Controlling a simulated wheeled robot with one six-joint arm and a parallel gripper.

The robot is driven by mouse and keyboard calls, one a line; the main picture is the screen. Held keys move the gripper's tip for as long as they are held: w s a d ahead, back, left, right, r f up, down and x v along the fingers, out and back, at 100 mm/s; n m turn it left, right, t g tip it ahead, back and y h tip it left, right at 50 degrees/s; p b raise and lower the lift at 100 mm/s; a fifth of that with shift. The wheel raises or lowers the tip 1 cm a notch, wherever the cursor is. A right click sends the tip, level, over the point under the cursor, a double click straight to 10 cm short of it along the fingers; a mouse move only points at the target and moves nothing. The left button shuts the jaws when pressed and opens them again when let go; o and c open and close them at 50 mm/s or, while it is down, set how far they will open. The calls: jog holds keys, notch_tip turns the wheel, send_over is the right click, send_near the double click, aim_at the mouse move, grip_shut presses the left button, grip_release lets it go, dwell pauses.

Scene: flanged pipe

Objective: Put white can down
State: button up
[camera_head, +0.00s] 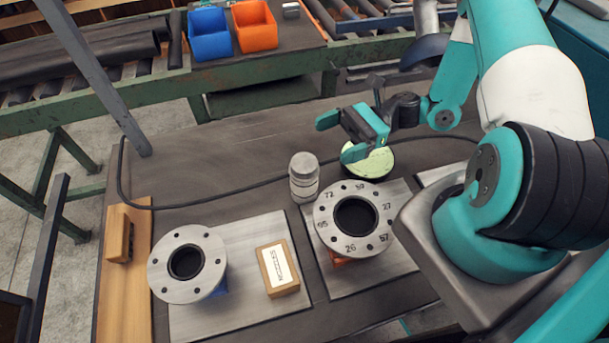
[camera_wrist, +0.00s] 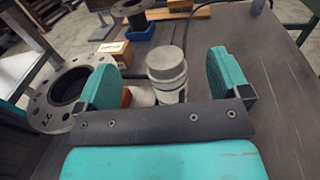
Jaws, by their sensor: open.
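The white can (camera_head: 303,180), pale grey with a lid-like top, stands upright on the dark table between two metal plates, just left of the numbered flange. My gripper (camera_head: 340,136) is open, its teal fingers apart and empty, behind and above the can in the head view. In the wrist view the can (camera_wrist: 166,68) shows between the two fingers (camera_wrist: 160,85), beyond them. In the head view there is a gap between the fingers and the can. The can's lower part is partly hidden in the wrist view.
The numbered flange (camera_head: 328,224) stands close right of the can. Another flanged pipe (camera_head: 163,275) and a wooden labelled box (camera_head: 283,283) are on the left plate (camera_head: 235,317). A pale green round dish (camera_head: 375,165) lies under my gripper. A cable (camera_head: 225,197) crosses the table; its back left is clear.

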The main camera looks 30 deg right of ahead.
aim_at(305, 173)
notch_tip(305, 173, down, 9)
jog(key=b, duration=0.7)
jog(key=shift+a+r, duration=0.15)
jog(key=shift+r, duration=0.05)
jog(key=shift+a+r+p, duration=0.25)
jog(key=shift+a, duration=0.35)
jog(key=shift+a+r+p, duration=0.2)
jog(key=shift+a+p, duration=0.05)
jog(key=shift+a, duration=0.35)
jog(key=a, duration=0.5)
jog(key=shift+c, duration=0.3)
jog(key=c, duration=1.2)
jog(key=shift+d, duration=0.1)
jog(key=shift+c, duration=0.2)
jog(key=shift+r, duration=0.15)
